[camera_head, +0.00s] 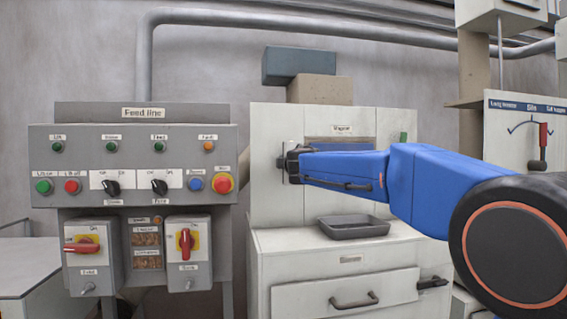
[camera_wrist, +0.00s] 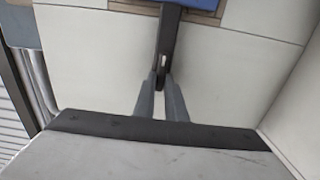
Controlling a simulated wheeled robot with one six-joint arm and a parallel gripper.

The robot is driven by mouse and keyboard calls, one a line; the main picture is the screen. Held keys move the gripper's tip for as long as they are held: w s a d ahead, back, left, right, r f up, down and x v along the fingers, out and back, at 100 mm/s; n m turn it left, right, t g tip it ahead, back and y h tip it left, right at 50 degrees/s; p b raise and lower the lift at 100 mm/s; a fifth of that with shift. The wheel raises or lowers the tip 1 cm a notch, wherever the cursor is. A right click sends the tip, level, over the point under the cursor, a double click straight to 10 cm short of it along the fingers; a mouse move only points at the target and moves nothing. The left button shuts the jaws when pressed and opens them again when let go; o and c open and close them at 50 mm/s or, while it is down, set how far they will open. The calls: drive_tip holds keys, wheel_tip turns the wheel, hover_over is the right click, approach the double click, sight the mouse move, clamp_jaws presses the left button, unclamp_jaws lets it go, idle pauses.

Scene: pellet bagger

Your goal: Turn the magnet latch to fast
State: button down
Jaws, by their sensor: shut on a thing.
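The magnet latch shows in the wrist view as a dark narrow lever (camera_wrist: 169,40) against a pale panel. My gripper (camera_wrist: 161,86) is shut on its near end, one grey finger on each side. In the head view my gripper (camera_head: 286,163) reaches the left side of the cabinet front (camera_head: 265,202), beside a label that seems to read "Magnet" (camera_head: 342,128). My gripper and arm hide most of the latch there, so I cannot tell its setting or any marks.
A grey tray (camera_head: 353,227) sits on the ledge below my arm. The feed line panel (camera_head: 75,140) with knobs, buttons and red-handled switches stands to the left. A gauge board with a red handle (camera_head: 543,145) is at the right. Drawer handles (camera_head: 353,301) jut out low.

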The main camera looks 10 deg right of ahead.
drive_tip(key=shift+f, duration=0.1)
idle(0.4)
drive_tip(key=c, duration=1.8)
unclamp_jaws()
drive_tip(key=s, duration=1.7)
drive_tip(key=shift+s, duration=0.2)
